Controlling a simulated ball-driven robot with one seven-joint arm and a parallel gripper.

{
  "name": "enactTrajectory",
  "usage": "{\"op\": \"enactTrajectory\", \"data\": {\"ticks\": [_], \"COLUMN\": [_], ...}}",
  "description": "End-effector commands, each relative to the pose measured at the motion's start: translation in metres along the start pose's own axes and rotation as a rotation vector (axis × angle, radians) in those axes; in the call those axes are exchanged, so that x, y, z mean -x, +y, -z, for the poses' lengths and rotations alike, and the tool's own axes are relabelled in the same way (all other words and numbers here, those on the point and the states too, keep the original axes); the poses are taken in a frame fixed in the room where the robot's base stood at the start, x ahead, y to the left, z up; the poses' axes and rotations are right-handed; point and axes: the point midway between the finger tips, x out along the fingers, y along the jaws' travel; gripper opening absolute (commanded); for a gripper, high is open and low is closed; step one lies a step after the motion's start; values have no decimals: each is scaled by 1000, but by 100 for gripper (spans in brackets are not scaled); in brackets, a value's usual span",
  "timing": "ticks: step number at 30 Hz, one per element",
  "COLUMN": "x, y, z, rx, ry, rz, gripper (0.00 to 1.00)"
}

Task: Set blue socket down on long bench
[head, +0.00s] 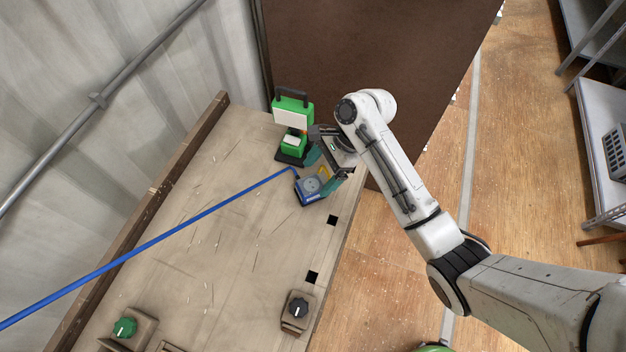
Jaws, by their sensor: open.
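The long bench (215,225) runs along the wall with a pale, scratched top. The blue socket (306,196) is a small blue box with a round grey face, at the bench's far right part, close to its right edge. It appears to rest on the bench top. A blue cable (150,248) runs from it to the lower left. My gripper (322,172) is open at the socket, with its teal fingertips beside it. I cannot tell whether the fingers touch the socket.
A green work lamp (293,115) stands just behind the socket. A block with a black knob (298,307) and one with a green knob (124,327) sit at the near end. A brown cabinet (370,60) stands behind. The bench middle is clear except for the cable.

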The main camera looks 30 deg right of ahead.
Motion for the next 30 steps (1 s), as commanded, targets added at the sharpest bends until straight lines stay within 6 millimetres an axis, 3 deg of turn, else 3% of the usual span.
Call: {"op": "enactTrajectory", "data": {"ticks": [3,9,16,23,26,30], "x": [26,60,77,74,59,25], "y": [-1,0,0,2,10,39], "z": [0,-1,0,-3,-13,-30], "rx": [3,3,1,25,124,391], "ry": [0,1,1,0,2,36], "rz": [3,1,1,2,13,38], "gripper": [87,87,87,87,87,87]}}
